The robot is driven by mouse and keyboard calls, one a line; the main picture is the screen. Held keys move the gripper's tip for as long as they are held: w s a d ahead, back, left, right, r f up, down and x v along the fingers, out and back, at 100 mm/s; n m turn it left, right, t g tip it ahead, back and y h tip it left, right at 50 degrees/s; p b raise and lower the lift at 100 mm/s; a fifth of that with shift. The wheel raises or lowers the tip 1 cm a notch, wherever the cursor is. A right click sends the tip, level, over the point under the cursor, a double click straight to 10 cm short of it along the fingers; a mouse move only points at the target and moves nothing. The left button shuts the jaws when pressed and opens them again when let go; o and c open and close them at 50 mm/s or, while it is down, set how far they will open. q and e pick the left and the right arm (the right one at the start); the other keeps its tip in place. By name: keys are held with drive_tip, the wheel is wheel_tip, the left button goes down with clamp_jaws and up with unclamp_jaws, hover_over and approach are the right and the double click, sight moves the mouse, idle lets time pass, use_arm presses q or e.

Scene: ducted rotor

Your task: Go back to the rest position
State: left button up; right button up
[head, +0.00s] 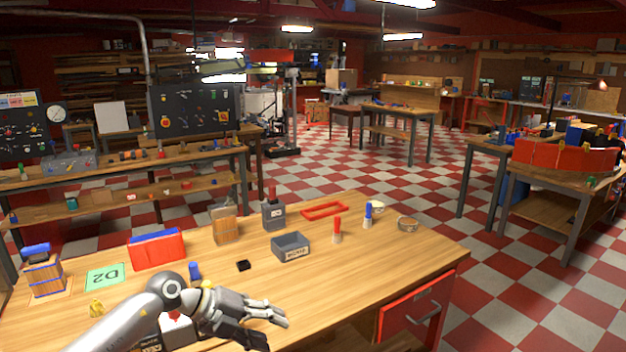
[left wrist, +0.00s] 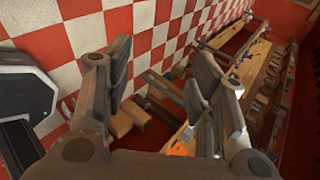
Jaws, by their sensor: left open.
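My left gripper (head: 262,325) reaches in from the lower left of the head view, over the near edge of the wooden workbench (head: 350,270). Its fingers are apart with nothing between them. In the left wrist view the open fingers of the left gripper (left wrist: 160,85) frame the red and white checkered floor, with a tilted bench and shelf beyond. My right gripper is not in either view.
The workbench holds a red bin (head: 157,250), a grey box (head: 290,246), a red frame (head: 325,210), a wooden block holder (head: 226,226), a green D2 card (head: 105,276) and small bowls. A red drawer (head: 412,310) fronts the bench. Checkered floor lies open to the right.

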use_arm(q)
drive_tip(key=s+d+r+n+t+h, duration=0.3)
drive_tip(key=d+r+n+t+h, duration=0.3)
drive_tip(key=d+r+n+t, duration=0.3)
drive_tip(key=s+a+f+n+t+y, duration=0.2)
drive_tip(key=s+a+f+n+y, duration=0.1)
drive_tip(key=a+f+n+y, duration=0.45)
drive_tip(key=s+a+f+n+t+y, duration=0.1)
drive_tip(key=s+a+f+n+y, duration=0.25)
drive_tip(key=a+n+y, duration=0.65)
drive_tip(key=s+a+f+n+g+h, duration=0.15)
drive_tip(key=s+f+g, duration=0.5)
drive_tip(key=s, duration=0.65)
drive_tip(key=s+a+f+n+g, duration=0.15)
drive_tip(key=s+f+g, duration=0.5)
drive_tip(key=s, duration=0.65)
wheel_tip(320, 180, down, 26)
drive_tip(key=s+a+f+g, duration=0.1)
drive_tip(key=s+a+f, duration=0.1)
drive_tip(key=s+f, duration=1.5)
drive_tip(key=shift+s, duration=0.45)
